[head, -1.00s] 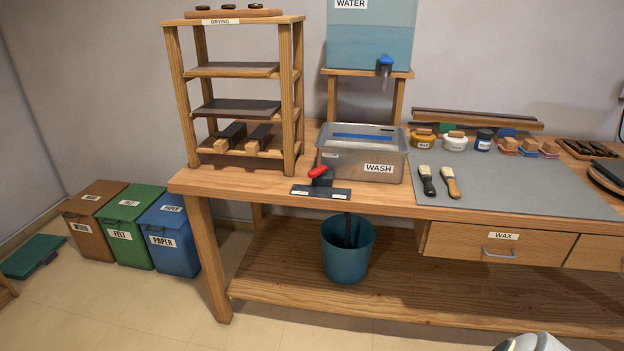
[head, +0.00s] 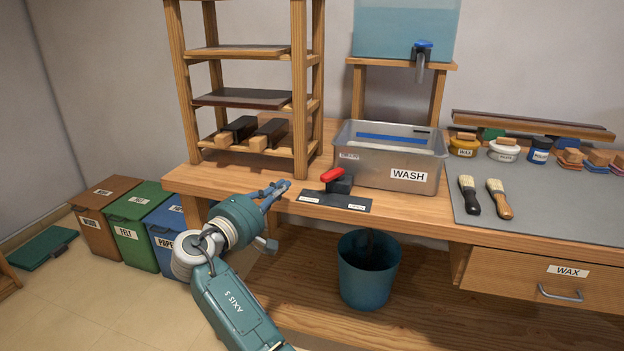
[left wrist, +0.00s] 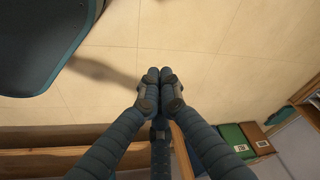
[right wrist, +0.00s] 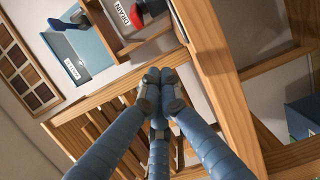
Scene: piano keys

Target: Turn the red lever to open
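The red lever (head: 331,174) has a short red handle on a black body, on a dark plate (head: 320,201) with two small labels at the workbench's front edge. The handle points left in the head view. My right gripper (head: 281,187) is just left of the lever, over the bench's front edge, apart from it. In the right wrist view its fingertips (right wrist: 158,78) meet with nothing between them, and the red handle (right wrist: 139,16) shows near the top. My left gripper (left wrist: 158,78) is shut and empty over the floor, outside the head view.
The metal wash tub (head: 388,170) stands right behind the lever. The wooden drying rack (head: 300,90) stands to its left. A teal bucket (head: 366,280) is below on the lower shelf. Brushes (head: 470,196) lie on a grey mat (head: 545,220). Labelled bins (head: 140,225) stand left.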

